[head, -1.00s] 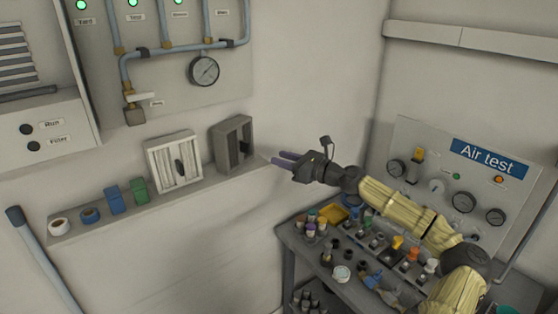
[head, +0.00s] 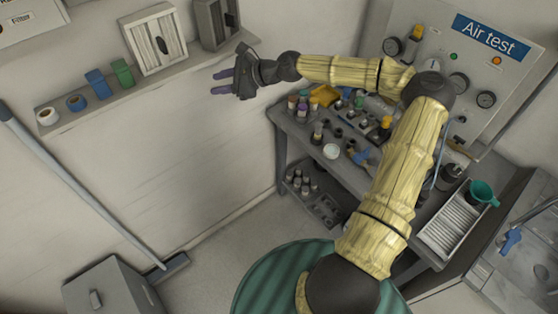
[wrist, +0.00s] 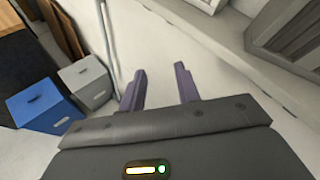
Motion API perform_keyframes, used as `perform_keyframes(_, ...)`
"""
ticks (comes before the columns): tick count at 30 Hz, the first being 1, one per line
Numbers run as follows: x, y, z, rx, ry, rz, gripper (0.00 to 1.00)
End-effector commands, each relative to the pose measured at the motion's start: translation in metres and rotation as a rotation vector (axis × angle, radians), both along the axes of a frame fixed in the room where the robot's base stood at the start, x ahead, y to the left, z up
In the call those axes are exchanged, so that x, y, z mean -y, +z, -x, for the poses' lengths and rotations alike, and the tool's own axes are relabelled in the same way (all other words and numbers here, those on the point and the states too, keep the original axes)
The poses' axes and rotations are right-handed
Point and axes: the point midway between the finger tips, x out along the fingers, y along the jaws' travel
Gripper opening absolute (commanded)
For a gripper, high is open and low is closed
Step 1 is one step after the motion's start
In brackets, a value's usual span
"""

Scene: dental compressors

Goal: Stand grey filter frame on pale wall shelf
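The grey filter frame (head: 213,24) stands upright at the right end of the pale wall shelf (head: 191,61). A grey slatted frame (wrist: 290,28) also shows on the shelf at the upper right of the wrist view, cut off by the picture edge. My gripper (head: 216,82) is in front of the shelf, below and apart from the grey frame. Its two purple fingers (wrist: 158,80) are spread with nothing between them.
A white filter frame (head: 155,41), green and blue blocks and two rolls stand further left on the shelf. A crowded workbench (head: 292,124) is at the right. A blue box (wrist: 42,106) and grey box (wrist: 86,82) are on the floor.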

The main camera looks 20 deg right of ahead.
Motion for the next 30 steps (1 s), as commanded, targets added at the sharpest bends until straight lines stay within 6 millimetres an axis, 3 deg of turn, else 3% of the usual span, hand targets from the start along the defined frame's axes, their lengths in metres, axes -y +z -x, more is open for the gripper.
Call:
perform_keyframes(1, -0.025, -0.021, 0.016, 0.013, 0.087, 0.113, 0.32)
perform_keyframes(3, -0.046, -0.047, 0.038, 0.040, 0.198, 0.254, 0.32)
perform_keyframes(6, -0.063, -0.081, 0.071, 0.080, 0.356, 0.441, 0.32)
perform_keyframes(9, -0.066, -0.106, 0.102, 0.122, 0.509, 0.613, 0.32)
perform_keyframes(13, -0.055, -0.126, 0.138, 0.176, 0.696, 0.815, 0.32)
perform_keyframes(20, -0.014, -0.123, 0.191, 0.275, 0.984, 1.111, 0.32)
perform_keyframes(30, 0.043, -0.070, 0.261, 0.451, 1.278, 1.394, 0.32)
